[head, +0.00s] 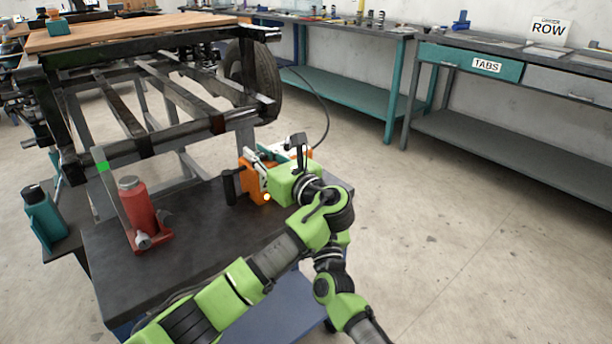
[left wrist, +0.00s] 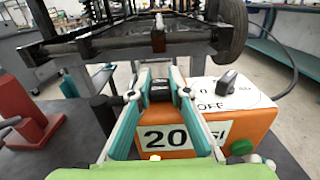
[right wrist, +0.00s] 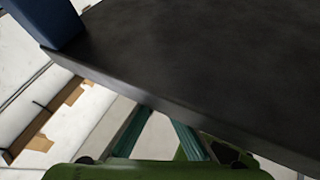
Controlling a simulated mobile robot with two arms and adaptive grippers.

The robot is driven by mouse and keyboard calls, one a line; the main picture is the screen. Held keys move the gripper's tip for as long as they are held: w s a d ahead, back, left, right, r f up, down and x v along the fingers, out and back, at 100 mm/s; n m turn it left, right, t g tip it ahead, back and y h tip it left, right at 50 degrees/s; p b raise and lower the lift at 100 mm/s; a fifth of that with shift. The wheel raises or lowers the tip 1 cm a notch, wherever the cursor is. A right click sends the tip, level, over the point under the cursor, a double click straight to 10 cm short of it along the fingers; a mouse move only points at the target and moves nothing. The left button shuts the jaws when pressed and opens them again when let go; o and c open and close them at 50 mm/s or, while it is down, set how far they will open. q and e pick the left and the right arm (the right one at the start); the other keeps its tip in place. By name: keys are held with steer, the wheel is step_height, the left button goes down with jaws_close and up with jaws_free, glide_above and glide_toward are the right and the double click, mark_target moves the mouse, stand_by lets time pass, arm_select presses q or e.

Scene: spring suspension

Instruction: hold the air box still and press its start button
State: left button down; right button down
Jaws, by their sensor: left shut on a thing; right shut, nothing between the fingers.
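The air box is an orange block with a white top (left wrist: 235,92), marked "OFF" beside a dark knob, and a front label reading "20" and partly hidden "SI". It sits on the dark bench, and its orange side shows in the head view (head: 252,187). My left gripper (left wrist: 160,82) is shut on a black part of the box; its fingers cover some of the label.
A red bottle jack (head: 139,205) stands left on the dark bench (head: 190,250). A teal bottle (head: 42,215) stands further left. A metal frame with a wheel (head: 252,75) is behind. A black hose leaves the box. Floor is clear to the right.

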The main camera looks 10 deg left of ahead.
steer(key=shift+s+d+f, duration=0.1)
steer(key=shift+s+d, duration=0.25)
steer(key=shift+d, duration=0.05)
arm_select(q)
steer(key=shift+d, duration=0.1)
arm_select(e)
steer(key=s+d, duration=0.2)
steer(key=d, duration=0.1)
steer(key=shift+s+d, duration=0.15)
steer(key=shift+s, duration=0.25)
arm_select(q)
steer(key=c, duration=1.8)
jaws_free()
